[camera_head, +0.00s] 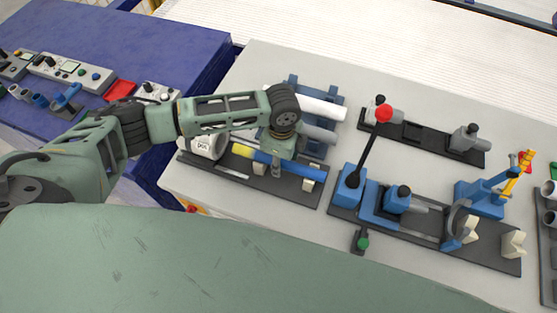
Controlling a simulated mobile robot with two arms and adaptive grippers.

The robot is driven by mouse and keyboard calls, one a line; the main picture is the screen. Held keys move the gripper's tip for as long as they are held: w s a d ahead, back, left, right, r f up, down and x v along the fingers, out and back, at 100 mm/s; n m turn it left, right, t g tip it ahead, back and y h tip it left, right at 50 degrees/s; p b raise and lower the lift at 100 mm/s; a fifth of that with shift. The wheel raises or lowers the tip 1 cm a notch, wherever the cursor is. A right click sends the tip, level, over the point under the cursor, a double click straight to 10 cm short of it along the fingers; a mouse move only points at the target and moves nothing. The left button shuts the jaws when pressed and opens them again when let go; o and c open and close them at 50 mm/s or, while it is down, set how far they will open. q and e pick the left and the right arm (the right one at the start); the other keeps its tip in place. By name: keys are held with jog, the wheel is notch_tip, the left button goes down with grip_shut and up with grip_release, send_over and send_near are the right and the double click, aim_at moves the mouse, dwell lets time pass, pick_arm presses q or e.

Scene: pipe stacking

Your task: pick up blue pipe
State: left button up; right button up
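The blue pipe (309,170) lies in a dark fixture with a white support at its right end. A yellow section (243,151) is in line with it on the left. My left gripper (276,170) points down over the blue pipe near the yellow section. One finger shows on the near side of the pipe. The far finger is hidden, so I cannot tell whether the gripper touches or grips the pipe. My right gripper is not in view.
Behind the gripper, a blue rack (331,100) holds a white pipe (308,103) and a grey pipe (321,134). A lever with a red knob (383,113) stands upright to the right, on a blue clamp fixture. Bare grey table (395,78) shows at the back.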

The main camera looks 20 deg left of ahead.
pick_arm(q)
grip_shut()
jog(key=shift+r, duration=0.15)
